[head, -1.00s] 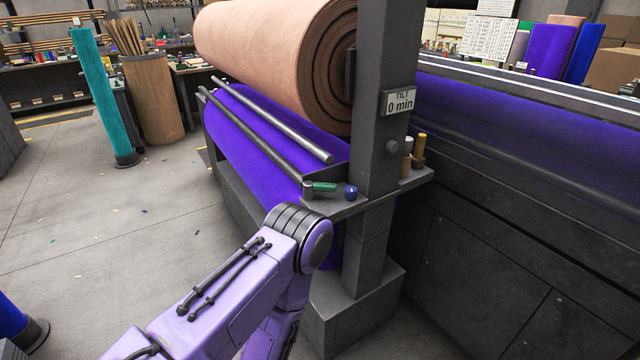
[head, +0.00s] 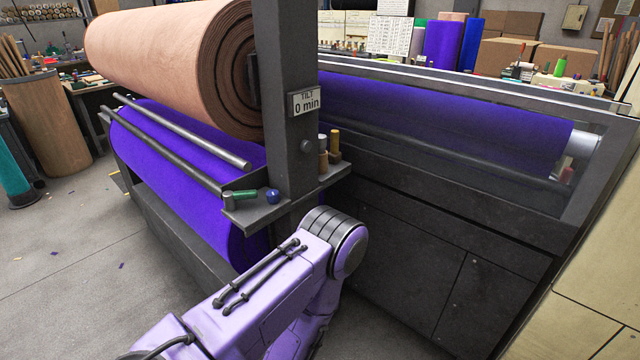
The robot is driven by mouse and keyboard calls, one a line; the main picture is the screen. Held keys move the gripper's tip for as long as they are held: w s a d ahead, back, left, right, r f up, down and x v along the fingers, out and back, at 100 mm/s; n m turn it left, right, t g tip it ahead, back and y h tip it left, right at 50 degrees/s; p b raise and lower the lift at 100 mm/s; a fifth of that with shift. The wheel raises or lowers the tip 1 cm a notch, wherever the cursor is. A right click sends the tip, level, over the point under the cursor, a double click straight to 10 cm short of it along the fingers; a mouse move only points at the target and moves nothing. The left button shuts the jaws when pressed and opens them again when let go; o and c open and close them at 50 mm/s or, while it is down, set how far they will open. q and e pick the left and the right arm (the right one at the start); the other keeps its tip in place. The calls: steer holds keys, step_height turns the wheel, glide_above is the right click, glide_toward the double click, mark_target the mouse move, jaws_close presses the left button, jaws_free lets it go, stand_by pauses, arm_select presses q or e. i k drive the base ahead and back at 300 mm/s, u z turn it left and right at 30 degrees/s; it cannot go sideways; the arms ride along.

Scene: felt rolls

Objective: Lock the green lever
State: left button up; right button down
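The green lever (head: 243,194) lies near level on a small grey shelf at the side of the machine's upright post. A blue ball-shaped knob (head: 272,196) sits just to its right. My purple arm comes up from the bottom left, its dark-ringed joint below and to the right of the lever, apart from it. Neither gripper shows in the head view. I cannot tell from the lever alone whether it is locked.
The grey post (head: 287,110) bears a sign (head: 306,102) reading "TILT 0 min". A tan felt roll (head: 180,65) is above a purple roll (head: 180,150), with two metal bars (head: 180,130) between.

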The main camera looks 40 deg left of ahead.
mark_target(229, 197)
steer(key=z, duration=1.5)
steer(key=k, duration=1.4)
steer(key=u, duration=1.7)
